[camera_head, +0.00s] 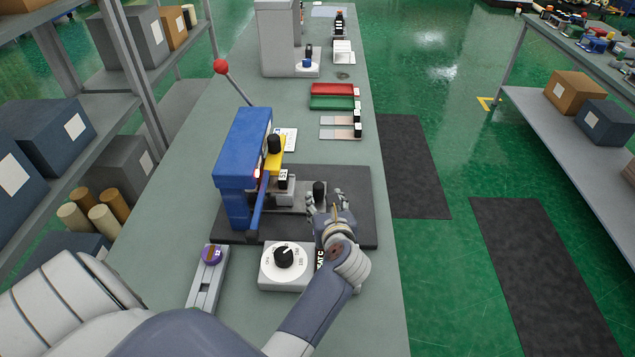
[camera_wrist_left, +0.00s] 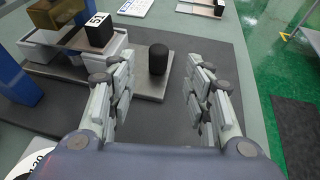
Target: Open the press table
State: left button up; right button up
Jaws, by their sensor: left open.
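The blue press (camera_head: 243,150) stands on a dark base plate (camera_head: 350,180), with a red-knobbed lever (camera_head: 221,67) at its upper left. Its light grey table (camera_head: 292,198) carries an upright black knob (camera_head: 319,189) at its right end. The table plate (camera_wrist_left: 150,88) and black knob (camera_wrist_left: 158,59) also show in the left wrist view. My left gripper (camera_head: 326,208) is open and empty, its fingers pointing at the knob. In the wrist view the knob appears in the gap between the fingertips; I cannot tell whether they flank it. My right gripper is not in view.
A white box with a black dial (camera_head: 284,257) sits in front of the press, partly behind my arm. A grey slider unit with a purple knob (camera_head: 211,254) is left of it. Red (camera_head: 333,89) and green (camera_head: 332,103) trays lie farther back on the bench (camera_head: 200,170).

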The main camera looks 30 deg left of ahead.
aim_at(320, 189)
pick_arm(q)
jog(key=shift+w+a+f, duration=0.25)
jog(key=shift+w+a, duration=0.15)
jog(key=shift+a, duration=0.05)
jog(key=p+x, duration=0.1)
jog(key=x, duration=0.7)
jog(key=shift+f+p, duration=0.1)
jog(key=shift+p, duration=0.3)
jog(key=shift+w+a+f, duration=0.25)
jog(key=shift+w+a, duration=0.1)
